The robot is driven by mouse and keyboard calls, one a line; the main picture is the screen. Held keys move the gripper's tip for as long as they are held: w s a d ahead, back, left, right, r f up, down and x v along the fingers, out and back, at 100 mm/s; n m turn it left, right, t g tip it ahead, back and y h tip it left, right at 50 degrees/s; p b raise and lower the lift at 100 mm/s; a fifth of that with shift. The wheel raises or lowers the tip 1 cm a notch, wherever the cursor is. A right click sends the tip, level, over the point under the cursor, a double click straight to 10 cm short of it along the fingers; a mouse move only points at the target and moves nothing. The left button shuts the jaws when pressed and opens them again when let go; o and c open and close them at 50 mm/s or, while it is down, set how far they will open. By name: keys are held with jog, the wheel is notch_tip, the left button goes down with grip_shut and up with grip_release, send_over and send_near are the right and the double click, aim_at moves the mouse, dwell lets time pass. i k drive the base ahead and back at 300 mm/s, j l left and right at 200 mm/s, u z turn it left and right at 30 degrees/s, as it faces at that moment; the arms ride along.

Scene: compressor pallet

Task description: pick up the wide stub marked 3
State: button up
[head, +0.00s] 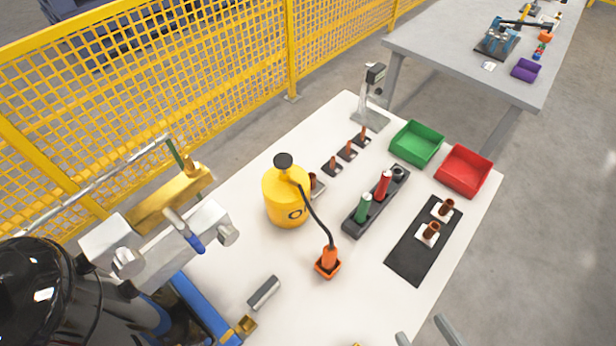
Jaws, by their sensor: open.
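Two wide copper-brown stubs stand on white squares on a black mat (405,262) at the right of the white table: a far stub (447,206) and a near stub (432,229). Another brown stub (312,181) is partly hidden behind the yellow bottle. Any number marks are too small to read, so I cannot tell which stub is marked 3. My gripper (425,336) shows at the bottom edge as two grey fingers, spread apart with nothing visible between them. It is nearer to me than the mat and apart from the stubs.
The yellow bottle (284,204) has a black hose to an orange holder (328,262). A dark rack (364,222) holds green and red tools. Several thin stubs (348,150) stand behind it. Green (417,143) and red (464,171) bins are at the back right. A grey cylinder (264,293) lies in front.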

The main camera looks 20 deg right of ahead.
aim_at(316, 187)
jog(key=i+l+u, duration=0.2)
jog(key=i+l, duration=0.35)
jog(key=i+l+u, duration=0.15)
jog(key=i+l, duration=0.4)
jog(key=l, duration=0.15)
